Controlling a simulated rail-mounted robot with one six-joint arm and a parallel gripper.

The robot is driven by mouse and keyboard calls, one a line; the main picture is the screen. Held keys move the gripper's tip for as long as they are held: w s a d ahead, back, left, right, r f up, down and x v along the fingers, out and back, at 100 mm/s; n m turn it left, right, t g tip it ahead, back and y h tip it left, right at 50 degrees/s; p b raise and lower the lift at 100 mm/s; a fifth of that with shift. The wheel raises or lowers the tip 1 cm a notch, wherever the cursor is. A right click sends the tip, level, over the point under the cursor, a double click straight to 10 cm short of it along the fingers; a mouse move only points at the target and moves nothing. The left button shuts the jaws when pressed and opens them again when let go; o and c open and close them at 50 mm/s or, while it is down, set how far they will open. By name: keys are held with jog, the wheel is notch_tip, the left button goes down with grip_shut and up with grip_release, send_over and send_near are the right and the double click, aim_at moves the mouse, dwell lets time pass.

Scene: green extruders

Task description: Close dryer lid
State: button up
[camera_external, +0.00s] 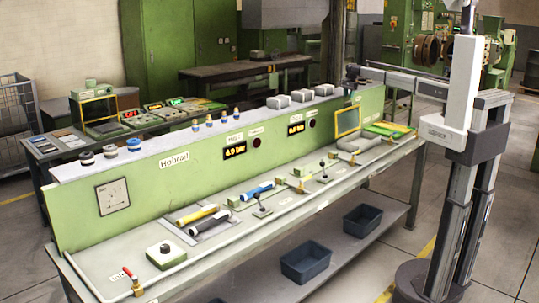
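No label in view names the dryer. A yellow-framed panel (347,120) stands upright against the green back panel at the right end of the bench, behind a low grey block (358,142); it could be a raised lid. Another yellow-framed panel (97,95) stands raised over a small green unit (103,127) on the table at the back left. I cannot tell which of these is the dryer. My gripper (352,74) is at the end of my horizontal arm, high above the bench's right part and apart from both; its fingers are too small and dark to read.
The long bench (225,232) carries yellow (196,214) and blue (257,190) handles, small levers (323,171), a red-handled valve (133,282) and a front pipe. Grey blocks (302,95) line the panel's top. Blue bins (305,262) sit on the lower shelf.

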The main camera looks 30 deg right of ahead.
jog(key=f+b, duration=0.1)
jog(key=f, duration=0.1)
jog(key=f+b, duration=0.1)
jog(key=f, duration=0.1)
jog(key=shift+w+d+f, duration=0.1)
jog(key=shift+w+d, duration=0.05)
jog(key=shift+w, duration=0.05)
grip_shut()
